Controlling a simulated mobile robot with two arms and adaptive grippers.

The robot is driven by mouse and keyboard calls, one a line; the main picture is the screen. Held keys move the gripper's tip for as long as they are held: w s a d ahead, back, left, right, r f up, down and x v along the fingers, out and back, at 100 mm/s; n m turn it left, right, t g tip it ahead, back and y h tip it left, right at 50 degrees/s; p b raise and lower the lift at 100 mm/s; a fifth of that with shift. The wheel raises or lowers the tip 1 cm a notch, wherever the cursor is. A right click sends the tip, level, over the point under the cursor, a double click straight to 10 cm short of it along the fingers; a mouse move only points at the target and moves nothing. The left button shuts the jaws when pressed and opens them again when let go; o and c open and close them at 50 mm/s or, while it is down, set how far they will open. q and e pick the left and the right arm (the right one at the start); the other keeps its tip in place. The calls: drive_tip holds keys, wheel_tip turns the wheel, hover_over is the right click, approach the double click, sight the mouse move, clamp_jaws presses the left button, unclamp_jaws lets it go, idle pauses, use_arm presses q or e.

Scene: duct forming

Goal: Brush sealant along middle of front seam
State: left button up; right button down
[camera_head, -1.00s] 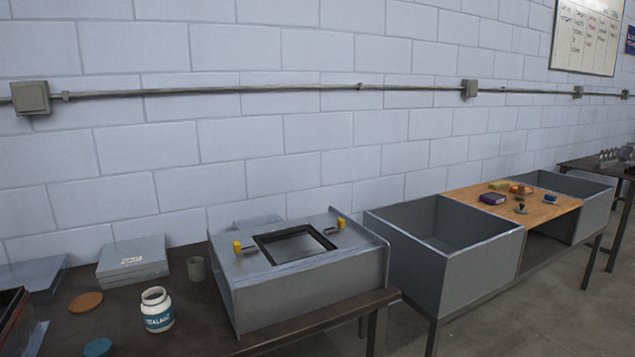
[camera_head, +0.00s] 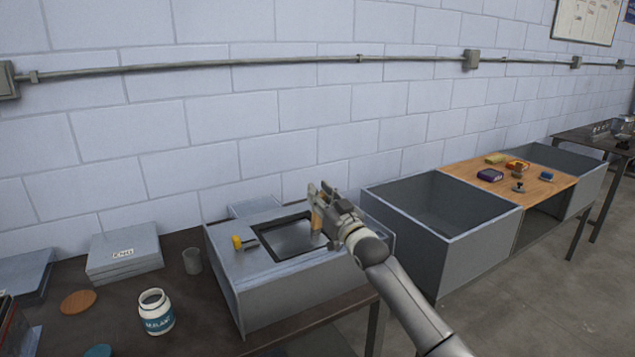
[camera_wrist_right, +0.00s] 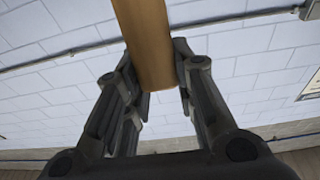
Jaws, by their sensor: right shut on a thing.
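The grey duct box (camera_head: 295,292) sits on the dark table with a square dark-rimmed opening in its top. Its front wall faces me; I cannot make out a seam there. An open white sealant jar (camera_head: 156,312) with a teal label stands left of the box. My right gripper (camera_head: 318,207) is above the box's right part, near the opening. It is shut on a wooden brush handle (camera_wrist_right: 147,42), which fills the space between the fingers in the right wrist view. The brush's bristles cannot be made out. My left gripper is not in view.
A yellow-tipped clamp (camera_head: 238,243) stands on the box's top left. A grey cup (camera_head: 192,261), a round brown lid (camera_head: 78,302) and stacked grey panels (camera_head: 124,255) are to the left. An open grey duct (camera_head: 400,225) stands right, beside a wooden board (camera_head: 500,197) with small items.

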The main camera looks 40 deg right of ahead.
drive_tip(key=shift+w+d+r, duration=0.15)
drive_tip(key=shift+d+r, duration=0.25)
drive_tip(key=shift+r, duration=0.05)
drive_tip(key=shift+w+r, duration=0.1)
drive_tip(key=shift+a, duration=0.3)
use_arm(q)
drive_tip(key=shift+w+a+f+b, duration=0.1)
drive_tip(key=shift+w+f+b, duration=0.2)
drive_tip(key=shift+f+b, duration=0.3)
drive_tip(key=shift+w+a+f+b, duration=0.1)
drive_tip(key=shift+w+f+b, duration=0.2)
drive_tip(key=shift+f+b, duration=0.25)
use_arm(e)
drive_tip(key=w+a+f, duration=0.1)
drive_tip(key=a+f, duration=0.2)
drive_tip(key=a, duration=0.4)
drive_tip(key=w+a+f, duration=0.2)
drive_tip(key=a+f, duration=0.1)
drive_tip(key=a, duration=0.4)
drive_tip(key=shift+w+a, duration=0.15)
drive_tip(key=shift+a, duration=0.05)
use_arm(q)
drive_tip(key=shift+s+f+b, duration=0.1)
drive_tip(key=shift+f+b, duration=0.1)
drive_tip(key=shift+b, duration=0.1)
use_arm(e)
drive_tip(key=shift+f, duration=0.4)
